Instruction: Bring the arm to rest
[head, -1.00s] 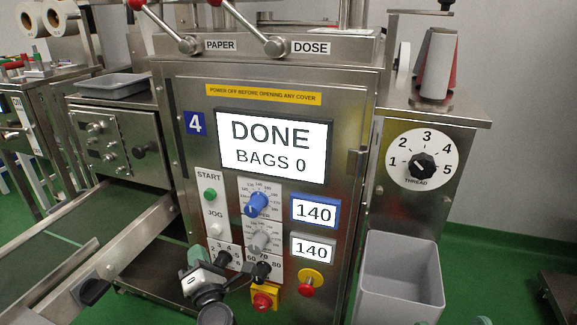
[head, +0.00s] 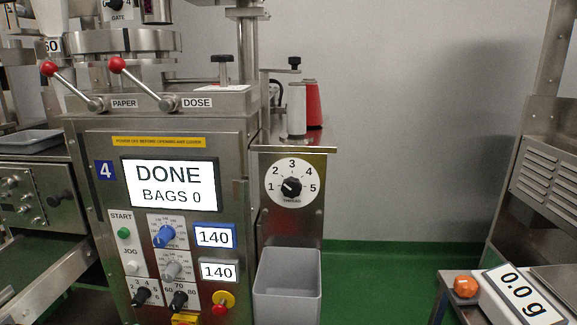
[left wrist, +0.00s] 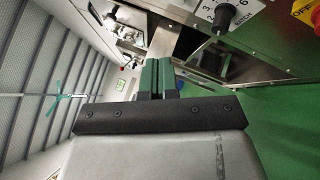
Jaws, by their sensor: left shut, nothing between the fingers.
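My left gripper (left wrist: 157,78) shows in the left wrist view as two green fingers close together, shut and empty. It points toward the lower front of the machine, with open air and green floor around it. A black dial (left wrist: 226,15) and a yellow-and-red stop button (left wrist: 306,8) lie beyond it at the top of that view. Neither gripper shows in the head view; my right gripper is in neither view. The machine's screen (head: 169,184) reads DONE, BAGS 0.
A grey bin (head: 287,287) stands right of the machine, below the thread dial (head: 291,187). A scale (head: 522,294) reading 0.0 g and an orange knob (head: 465,287) are at the lower right. Green floor (head: 375,285) between is clear.

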